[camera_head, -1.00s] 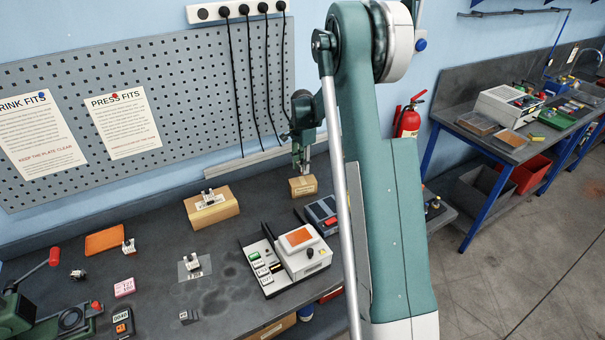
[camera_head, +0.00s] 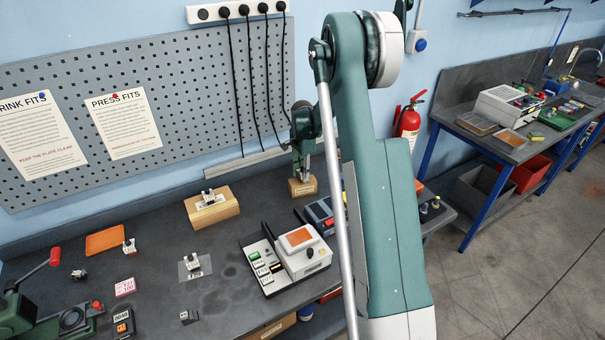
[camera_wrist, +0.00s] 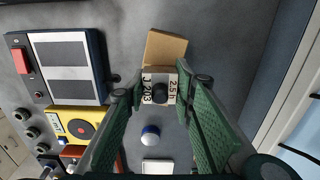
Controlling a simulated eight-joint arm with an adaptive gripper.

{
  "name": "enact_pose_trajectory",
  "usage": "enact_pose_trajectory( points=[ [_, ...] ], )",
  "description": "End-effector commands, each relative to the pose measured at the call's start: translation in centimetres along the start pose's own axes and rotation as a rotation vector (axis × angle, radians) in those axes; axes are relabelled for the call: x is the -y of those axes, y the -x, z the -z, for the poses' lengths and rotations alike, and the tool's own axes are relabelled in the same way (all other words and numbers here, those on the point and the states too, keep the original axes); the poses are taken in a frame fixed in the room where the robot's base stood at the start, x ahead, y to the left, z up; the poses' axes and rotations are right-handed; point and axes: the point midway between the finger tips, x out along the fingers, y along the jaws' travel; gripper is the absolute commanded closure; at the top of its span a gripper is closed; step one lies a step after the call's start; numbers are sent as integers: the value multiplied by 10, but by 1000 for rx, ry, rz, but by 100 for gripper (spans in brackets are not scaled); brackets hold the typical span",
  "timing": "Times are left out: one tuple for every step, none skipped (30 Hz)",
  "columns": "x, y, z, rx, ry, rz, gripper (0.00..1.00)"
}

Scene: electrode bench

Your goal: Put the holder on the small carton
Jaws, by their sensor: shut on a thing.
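The small carton (camera_head: 302,188) is a brown box at the back of the bench in the head view. It also shows at the top of the wrist view (camera_wrist: 165,48). My gripper (camera_wrist: 158,86) is shut on a holder (camera_wrist: 146,86), a pale block with a dark round knob and labels reading "J 203" and "2.5 h". In the wrist view the holder overlaps the near part of the carton. In the head view my gripper (camera_head: 303,172) is right over the carton; the holder is hard to make out there. I cannot tell whether holder and carton touch.
Similar small holders stand on a larger wooden block (camera_head: 220,211), on a clear plate (camera_head: 184,274) and by an orange mat (camera_head: 104,241). A blue-grey device (camera_head: 320,214) stands close to the carton. A blue-and-white knobbed item (camera_wrist: 150,135) is near my fingers.

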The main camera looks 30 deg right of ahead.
Motion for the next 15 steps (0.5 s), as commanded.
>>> enact_pose_trajectory(
  points=[
    [0, 0, 0, 0, 0, 0, 94],
    [0, 0, 0, 0, 0, 0, 94],
    [0, 0, 0, 0, 0, 0, 94],
    [0, 0, 0, 0, 0, 0, 94],
    [0, 0, 0, 0, 0, 0, 94],
    [0, 0, 0, 0, 0, 0, 94],
    [0, -1, 0, 0, 0, 0, 94],
    [0, -1, 0, 0, 0, 0, 94],
    [0, -2, 0, 0, 0, 0, 94],
    [0, -3, 0, 0, 0, 0, 94],
    [0, -4, 0, 0, 0, 0, 73],
    [0, -3, 0, 0, 0, 0, 67],
    [0, -3, 0, 0, 0, 0, 64],
    [0, -3, 0, 0, 0, 0, 60],
    [0, -3, 0, 0, 0, 0, 59]
  ],
)
